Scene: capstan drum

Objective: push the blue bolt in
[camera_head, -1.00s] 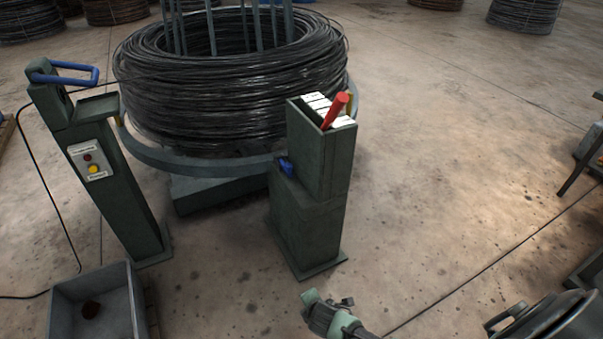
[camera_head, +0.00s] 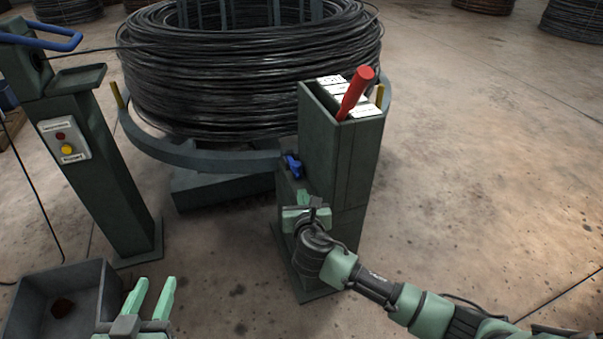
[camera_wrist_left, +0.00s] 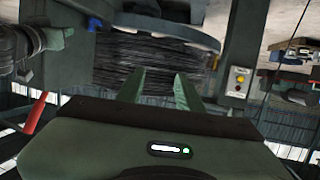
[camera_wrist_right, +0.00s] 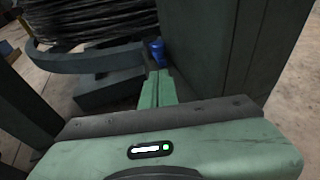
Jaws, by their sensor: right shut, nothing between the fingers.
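The blue bolt (camera_head: 292,167) sticks out from the left side of the dark green cabinet (camera_head: 338,150), below its top. It also shows in the right wrist view (camera_wrist_right: 157,51), just beyond the fingertips. My right gripper (camera_head: 303,199) is shut and empty, a little below and in front of the bolt. In the right wrist view its fingers (camera_wrist_right: 158,78) lie together and point toward the bolt; I cannot tell whether they touch it. My left gripper (camera_head: 154,290) is open and empty at the lower left, far from the bolt; its spread fingers show in the left wrist view (camera_wrist_left: 160,85).
A red lever (camera_head: 357,92) rises from the cabinet's top. A large wire coil (camera_head: 240,90) sits on a ringed drum behind. A green post (camera_head: 95,160) with buttons stands left. A grey bin (camera_head: 100,285) is at lower left. Floor to the right is clear.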

